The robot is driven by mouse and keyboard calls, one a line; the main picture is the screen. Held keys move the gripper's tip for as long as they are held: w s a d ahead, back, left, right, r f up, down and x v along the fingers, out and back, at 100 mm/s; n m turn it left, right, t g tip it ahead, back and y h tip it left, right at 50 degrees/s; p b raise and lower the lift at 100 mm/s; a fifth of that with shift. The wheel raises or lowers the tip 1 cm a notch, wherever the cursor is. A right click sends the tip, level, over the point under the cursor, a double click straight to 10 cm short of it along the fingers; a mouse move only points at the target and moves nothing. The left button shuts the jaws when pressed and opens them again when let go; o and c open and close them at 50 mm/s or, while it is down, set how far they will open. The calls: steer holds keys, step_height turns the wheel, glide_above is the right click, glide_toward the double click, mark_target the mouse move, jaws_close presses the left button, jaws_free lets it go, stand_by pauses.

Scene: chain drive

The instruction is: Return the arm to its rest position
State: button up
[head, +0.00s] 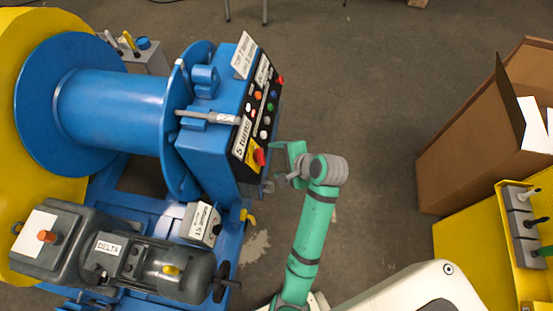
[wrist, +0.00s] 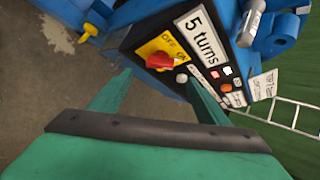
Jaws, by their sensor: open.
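My green arm (head: 310,240) reaches up from the bottom of the head view. My gripper (head: 277,168) is at its end, beside the lower right corner of the blue machine's control panel (head: 257,115). In the wrist view my gripper (wrist: 158,88) shows two green fingers spread apart with nothing between them. Beyond the fingers is a red rotary switch (wrist: 160,61) on a yellow plate, below a "5 turns" label (wrist: 201,33). The switch looks apart from both fingers. It also shows in the head view (head: 259,157).
A blue drum (head: 110,110) and a grey motor marked DELTA (head: 130,262) stand left. A cardboard box (head: 470,150) and a yellow stand (head: 470,250) with grey blocks are at right. The floor (head: 370,110) between is clear.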

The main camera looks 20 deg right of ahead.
stand_by(0.3)
steer(key=s+a+f+n+t+h, duration=0.2)
steer(key=s+a+f+n+h, duration=0.2)
steer(key=s+a+f+n, duration=0.45)
steer(key=s+a+r+n+t, duration=0.1)
steer(key=s+a+r+n, duration=0.2)
steer(key=s, duration=0.3)
steer(key=s+a+r+n+t, duration=0.2)
steer(key=s+a+r+n, duration=0.1)
steer(key=s+r, duration=0.3)
steer(key=s+a+r+n+t+y, duration=0.1)
steer(key=s+a+r+n+t, duration=0.1)
steer(key=s+a+r+n, duration=0.2)
steer(key=v, duration=0.3)
steer(key=shift+s, duration=0.2)
